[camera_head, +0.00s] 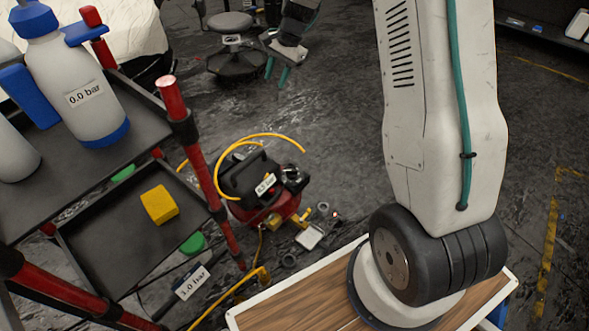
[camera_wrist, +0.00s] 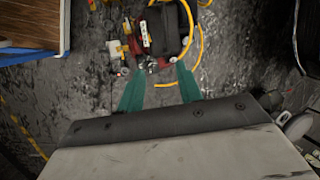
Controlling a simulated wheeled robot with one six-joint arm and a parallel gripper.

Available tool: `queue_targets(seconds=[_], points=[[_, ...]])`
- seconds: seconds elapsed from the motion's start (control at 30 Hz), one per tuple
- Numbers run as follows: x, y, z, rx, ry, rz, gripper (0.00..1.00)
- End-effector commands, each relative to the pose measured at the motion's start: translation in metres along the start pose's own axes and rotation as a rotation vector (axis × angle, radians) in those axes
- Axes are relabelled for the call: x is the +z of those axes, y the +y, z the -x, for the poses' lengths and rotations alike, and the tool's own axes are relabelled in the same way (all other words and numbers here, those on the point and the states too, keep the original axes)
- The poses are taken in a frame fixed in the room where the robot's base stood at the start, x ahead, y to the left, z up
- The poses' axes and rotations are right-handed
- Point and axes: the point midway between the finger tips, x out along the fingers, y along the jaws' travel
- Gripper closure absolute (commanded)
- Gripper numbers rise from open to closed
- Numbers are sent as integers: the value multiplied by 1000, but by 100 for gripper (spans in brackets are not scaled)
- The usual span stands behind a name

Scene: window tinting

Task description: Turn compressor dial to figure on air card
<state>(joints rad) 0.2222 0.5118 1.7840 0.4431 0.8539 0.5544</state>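The compressor (camera_head: 268,214), red with a black top, stands on the floor in the head view and shows at the top of the wrist view (camera_wrist: 165,30). A small white label (camera_head: 265,184) on it ends in "bar"; its digits are too small to read surely. I cannot make out the dial clearly. A white card (camera_head: 192,282) reading "1.0 bar" is beside the cart's lower front. My gripper (camera_head: 277,72) is open and empty, its two teal fingers apart in the wrist view (camera_wrist: 160,80), pointing toward the compressor without visibly touching it.
A black cart with red posts (camera_head: 205,170) stands left, holding a yellow block (camera_head: 159,204) and a sprayer bottle (camera_head: 75,85) labelled "0.0 bar". A yellow hose (camera_head: 228,160) loops around the compressor. A stool (camera_head: 232,40) stands behind. Small items lie on the floor near the compressor.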

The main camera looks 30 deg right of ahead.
Motion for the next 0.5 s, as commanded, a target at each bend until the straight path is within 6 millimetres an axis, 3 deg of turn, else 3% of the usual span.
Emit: queue_targets(seconds=[0.03, 0.27, 0.5], points=[[-23, -1, -28, -3, -10, -67, 65], [-111, 9, -147, -36, -30, -363, 65], [-181, 56, -283, -58, -41, -676, 65]])
